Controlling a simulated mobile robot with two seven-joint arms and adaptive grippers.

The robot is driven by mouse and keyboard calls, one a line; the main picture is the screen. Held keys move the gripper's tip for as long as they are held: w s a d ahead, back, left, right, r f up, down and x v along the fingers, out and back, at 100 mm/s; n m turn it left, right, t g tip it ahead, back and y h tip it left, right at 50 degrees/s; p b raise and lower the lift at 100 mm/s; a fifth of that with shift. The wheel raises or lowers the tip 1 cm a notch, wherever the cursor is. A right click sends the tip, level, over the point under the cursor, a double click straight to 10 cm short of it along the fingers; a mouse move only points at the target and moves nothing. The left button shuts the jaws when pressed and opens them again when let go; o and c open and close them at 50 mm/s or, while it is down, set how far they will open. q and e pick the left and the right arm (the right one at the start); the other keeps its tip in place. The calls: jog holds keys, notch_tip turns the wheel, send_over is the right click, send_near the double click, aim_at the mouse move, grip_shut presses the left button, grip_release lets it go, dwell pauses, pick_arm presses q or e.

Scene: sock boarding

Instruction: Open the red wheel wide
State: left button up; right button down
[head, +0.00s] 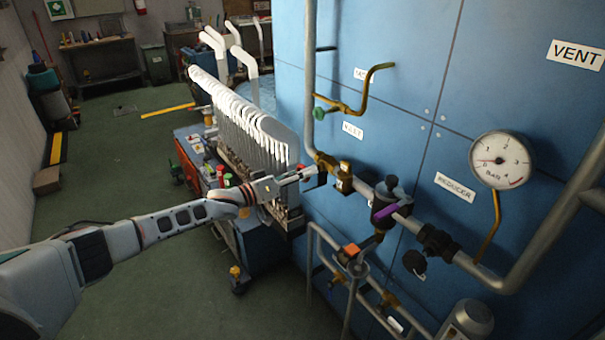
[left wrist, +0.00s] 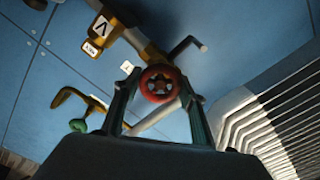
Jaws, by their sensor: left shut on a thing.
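The red wheel (left wrist: 160,84) shows in the left wrist view, face-on, with a dark hub. It sits between the two fingertips of my left gripper (left wrist: 158,88), one finger at each side of its rim. The gripper is shut on it. In the head view my left gripper (head: 312,173) reaches in from the left to the brass fitting on the pipe by the blue panel. My right gripper is in neither view.
A row of white sock forms (head: 245,115) stands just left of my gripper. A pressure gauge (head: 502,160), a purple lever (head: 393,213) and a green knob (head: 319,114) are on the pipework. The blue panel (head: 440,60) stands close behind. Open floor lies at left.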

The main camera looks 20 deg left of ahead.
pick_arm(q)
jog(key=n, duration=0.4)
jog(key=shift+f+n, duration=0.1)
jog(key=shift+n, duration=2.1)
jog(key=o, duration=1.1)
jog(key=v, duration=1.2)
